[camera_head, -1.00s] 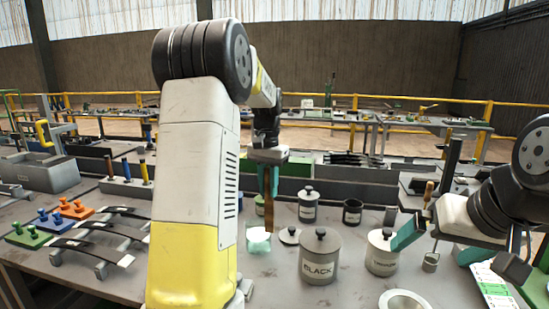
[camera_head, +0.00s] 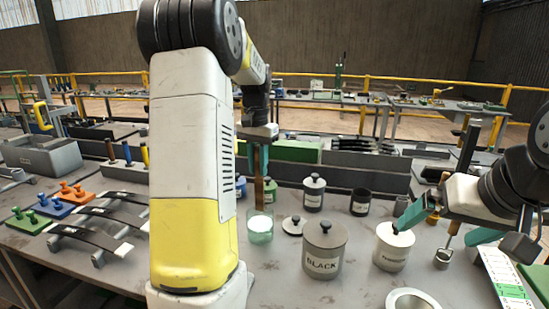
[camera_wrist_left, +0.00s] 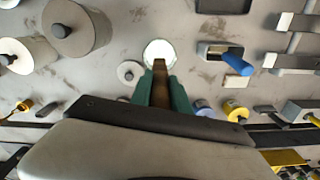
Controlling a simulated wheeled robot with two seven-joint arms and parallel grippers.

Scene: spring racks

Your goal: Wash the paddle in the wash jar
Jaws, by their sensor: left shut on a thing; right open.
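My left gripper (camera_head: 261,160) is shut on the wooden paddle (camera_head: 259,193), which hangs roughly upright. The paddle's lower end is at the mouth of a clear glass jar (camera_head: 260,238) with pale contents, which looks like the wash jar. I cannot tell how far inside the rim it reaches. In the left wrist view, the paddle (camera_wrist_left: 160,85) points at the round jar mouth (camera_wrist_left: 159,50), between the teal fingers. My right gripper (camera_head: 450,225) is open, with one teal finger near the top of the white labelled can (camera_head: 393,252).
A grey can labelled BLACK (camera_head: 324,262) stands right of the glass jar. A loose grey lid (camera_head: 293,226) lies between them. A lidded grey jar (camera_head: 314,196) and an open dark cup (camera_head: 360,202) stand behind. Black spring strips (camera_head: 90,240) lie at the left.

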